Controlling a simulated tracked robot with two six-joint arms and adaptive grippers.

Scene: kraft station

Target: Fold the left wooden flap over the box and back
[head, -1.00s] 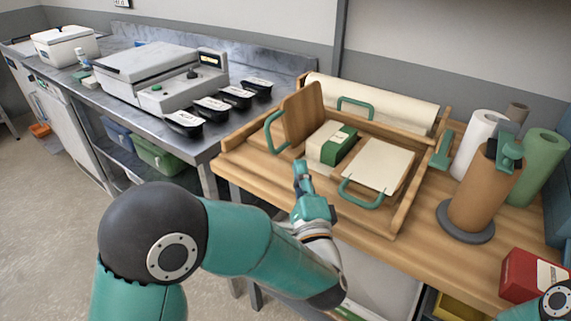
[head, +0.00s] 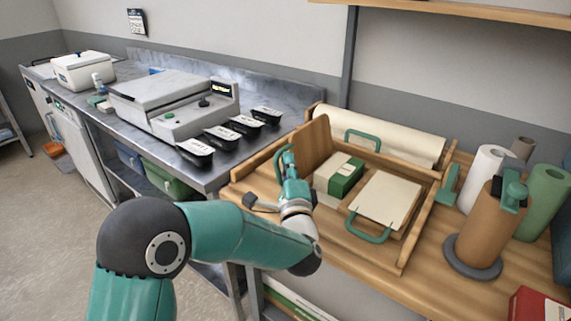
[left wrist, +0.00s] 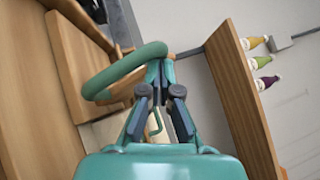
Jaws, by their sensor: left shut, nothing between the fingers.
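The left wooden flap (head: 313,141) stands up, leaning slightly, at the left side of the box in the head view. Its green loop handle (head: 281,158) is on its left face and is partly hidden by my gripper. My left gripper (head: 288,158) is at the handle, shut and empty. In the left wrist view the handle (left wrist: 110,82) crosses by the shut fingertips (left wrist: 160,68); I cannot tell whether they touch. The green and cream box (head: 339,176) sits on the fixture, right of the flap. My right gripper is out of view.
A cream-covered flap (head: 386,198) with a green handle lies right of the box. Behind is a cream paper roll (head: 380,135). A brown roll (head: 480,225) stands at right. Black trays (head: 222,138) line the steel counter at left. A wooden shelf (head: 450,10) hangs above.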

